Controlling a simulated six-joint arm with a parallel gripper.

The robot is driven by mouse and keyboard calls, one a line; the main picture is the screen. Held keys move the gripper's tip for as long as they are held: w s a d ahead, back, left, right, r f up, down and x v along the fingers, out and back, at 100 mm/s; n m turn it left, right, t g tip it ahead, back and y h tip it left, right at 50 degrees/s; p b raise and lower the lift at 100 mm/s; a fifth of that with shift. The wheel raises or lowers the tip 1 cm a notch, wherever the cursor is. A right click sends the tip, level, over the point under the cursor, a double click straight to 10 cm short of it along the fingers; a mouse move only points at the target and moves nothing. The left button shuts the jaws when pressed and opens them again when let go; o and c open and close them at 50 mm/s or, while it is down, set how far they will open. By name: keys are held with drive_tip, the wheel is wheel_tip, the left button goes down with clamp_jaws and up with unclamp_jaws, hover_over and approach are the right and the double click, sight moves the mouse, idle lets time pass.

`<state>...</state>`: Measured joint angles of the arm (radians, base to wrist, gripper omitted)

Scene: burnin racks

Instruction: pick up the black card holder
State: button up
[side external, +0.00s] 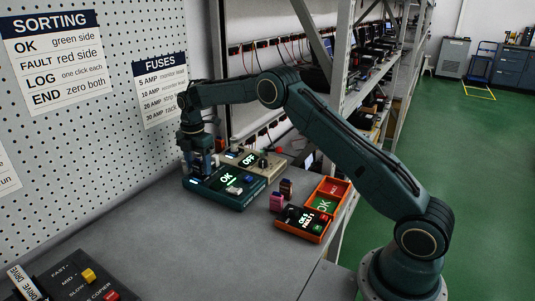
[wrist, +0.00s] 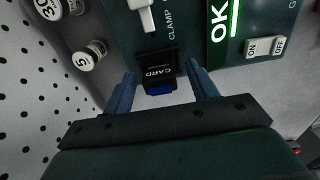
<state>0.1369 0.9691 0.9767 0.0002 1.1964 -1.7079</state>
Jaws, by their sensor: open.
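The black card holder (wrist: 157,64), marked CARD, sits at the edge of a teal unit (wrist: 205,50) in the wrist view. A blue piece (wrist: 160,89) shows at its near end. My gripper (wrist: 164,84) is open, with one finger to the left of the holder and one to the right. The fingertips are close to its sides; I cannot tell whether they touch. In the side view my gripper (side external: 200,172) points down over the left end of the teal unit (side external: 232,195), and I cannot make out the holder there.
A white clamp lever (wrist: 145,15) stands just beyond the holder. Fuses (wrist: 89,55) stand to its left near the pegboard (wrist: 30,100). A beige unit (side external: 262,160) stands behind the teal one. An orange tray (side external: 331,190) lies to the right.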

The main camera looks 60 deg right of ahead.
sight(198, 162)
drive_tip(key=shift+f, duration=0.1)
idle(0.4)
drive_tip(key=c, duration=1.1)
wheel_tip(198, 162, up, 10)
idle(0.5)
